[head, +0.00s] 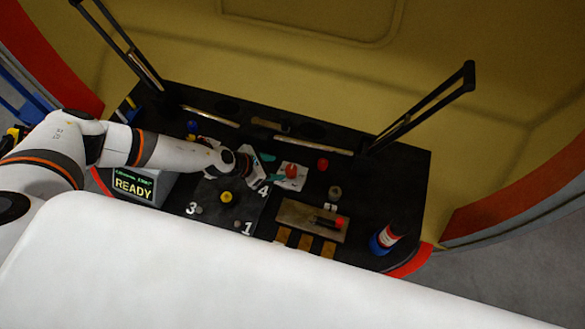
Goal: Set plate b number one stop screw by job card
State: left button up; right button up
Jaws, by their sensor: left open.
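A dark square plate (226,217) lies on the black bench, with white numerals 1, 3 and 4 visible near its corners. A yellow knob (226,197) sits near its middle. Small grey screw-like parts show near the 3 (198,210) and the 1 (237,225); how far they are set cannot be told. My left gripper (269,166) is open, over the plate's back right edge near the 4, with teal fingertips pointing right. It looks empty. My arm hides the plate's back left part. No plate letter or job card text is readable. My right gripper is not in view.
A screen (133,186) reading READY stands at the left. A white card or pad (291,184) with a red knob, a red ball (323,163), a brown tray (298,214) with a red-tipped tool, and a blue-and-red can (384,239) are at the right. Black rails rise behind.

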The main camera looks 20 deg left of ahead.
aim_at(291, 169)
pick_arm(q)
jog(key=b+x, duration=0.2)
jog(key=x, duration=0.5)
jog(key=shift+x, duration=0.75)
